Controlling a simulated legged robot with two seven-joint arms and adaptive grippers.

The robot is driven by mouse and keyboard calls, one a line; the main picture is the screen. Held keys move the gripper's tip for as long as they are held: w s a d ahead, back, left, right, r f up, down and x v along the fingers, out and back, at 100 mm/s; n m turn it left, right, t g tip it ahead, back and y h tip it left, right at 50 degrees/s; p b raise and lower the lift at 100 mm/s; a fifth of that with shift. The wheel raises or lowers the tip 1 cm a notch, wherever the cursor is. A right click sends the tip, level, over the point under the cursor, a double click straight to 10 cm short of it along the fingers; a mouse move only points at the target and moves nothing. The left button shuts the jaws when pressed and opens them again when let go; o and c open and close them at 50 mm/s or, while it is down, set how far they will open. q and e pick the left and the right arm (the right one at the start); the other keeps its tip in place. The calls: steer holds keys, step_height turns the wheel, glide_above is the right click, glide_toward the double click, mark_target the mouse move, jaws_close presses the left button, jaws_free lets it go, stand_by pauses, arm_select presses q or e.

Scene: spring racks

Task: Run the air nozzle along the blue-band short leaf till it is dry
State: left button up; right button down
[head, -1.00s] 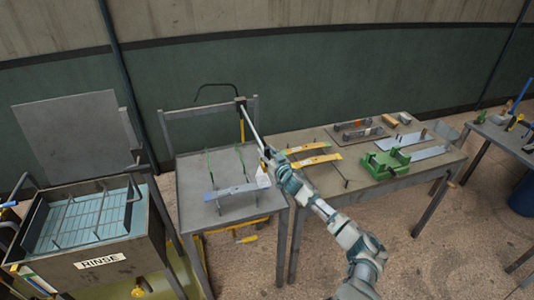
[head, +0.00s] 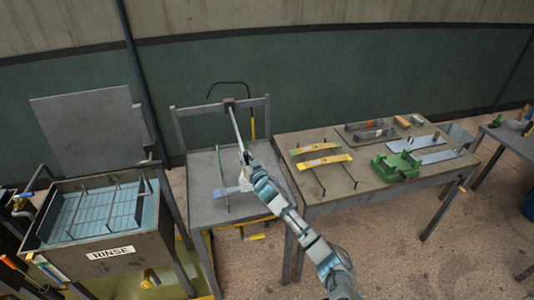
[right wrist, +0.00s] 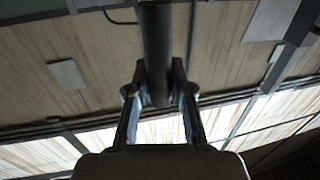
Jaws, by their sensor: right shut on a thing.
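My right gripper (head: 245,165) is shut on the dark, round air nozzle (right wrist: 156,55), which passes between both fingers in the right wrist view. In the head view a pale wand (head: 235,127) runs from the post top at the back of the grey table down to this gripper. My left gripper is out of view.
The rinse tank (head: 105,240) stands to the left. The right table (head: 330,199) carries yellow leaves (head: 320,155) on a rack, a green fixture (head: 396,167) and grey blocks. The left part of the grey table (head: 197,175) is clear.

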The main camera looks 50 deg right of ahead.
steer(key=w+a+b, duration=0.2)
steer(key=w+a, duration=0.4)
steer(key=a, duration=0.4)
steer(key=w+a+b, duration=0.3)
steer(key=w+a, duration=0.3)
steer(key=a, duration=0.4)
steer(key=shift+w, duration=0.15)
steer(key=shift+a+r, duration=0.1)
steer(key=shift+a, duration=0.05)
steer(key=c, duration=1.3)
jaws_free()
steer(key=shift+o, duration=1.4)
steer(key=shift+w+a, duration=0.1)
steer(key=shift+a, duration=0.1)
